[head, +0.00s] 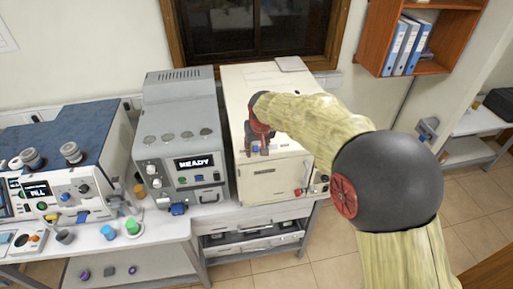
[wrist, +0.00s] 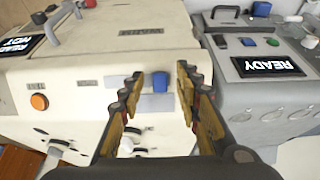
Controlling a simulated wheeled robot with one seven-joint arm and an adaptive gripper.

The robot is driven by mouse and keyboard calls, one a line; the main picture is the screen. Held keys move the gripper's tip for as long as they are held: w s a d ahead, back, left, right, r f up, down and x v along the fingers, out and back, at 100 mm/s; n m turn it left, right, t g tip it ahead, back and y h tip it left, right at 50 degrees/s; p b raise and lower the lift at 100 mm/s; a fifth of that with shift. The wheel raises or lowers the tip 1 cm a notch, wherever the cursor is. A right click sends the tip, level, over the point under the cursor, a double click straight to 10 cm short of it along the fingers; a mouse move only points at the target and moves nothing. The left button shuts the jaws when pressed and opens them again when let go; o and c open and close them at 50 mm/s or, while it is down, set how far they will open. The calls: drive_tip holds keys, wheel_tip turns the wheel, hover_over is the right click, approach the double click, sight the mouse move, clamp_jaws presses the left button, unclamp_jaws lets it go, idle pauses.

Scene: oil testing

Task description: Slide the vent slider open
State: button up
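The off-white machine (head: 240,88) stands at the middle of the bench, with my gripper (head: 258,142) at its front upper edge. In the wrist view, which is upside down, a small blue block (wrist: 160,81), which looks like the vent slider, sits on a pale grey strip (wrist: 150,104) on the machine (wrist: 90,78). My gripper (wrist: 160,75) is open, with one finger on each side of the blue block. There appears to be a gap on both sides. I cannot tell whether the fingertips touch the panel. My arm hides part of the machine in the head view.
A grey machine with a READY screen (head: 193,162) stands close on the left. A blue-topped machine (head: 62,150) is farther left. An orange button (wrist: 39,102) and labels are on the off-white machine. A wooden shelf (head: 413,38) with binders hangs at the upper right.

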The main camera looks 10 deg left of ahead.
drive_tip(key=shift+w+f, duration=0.15)
drive_tip(key=shift+f, duration=0.2)
drive_tip(key=shift+c, duration=0.3)
drive_tip(key=c, duration=0.7)
clamp_jaws()
drive_tip(key=shift+d, duration=0.1)
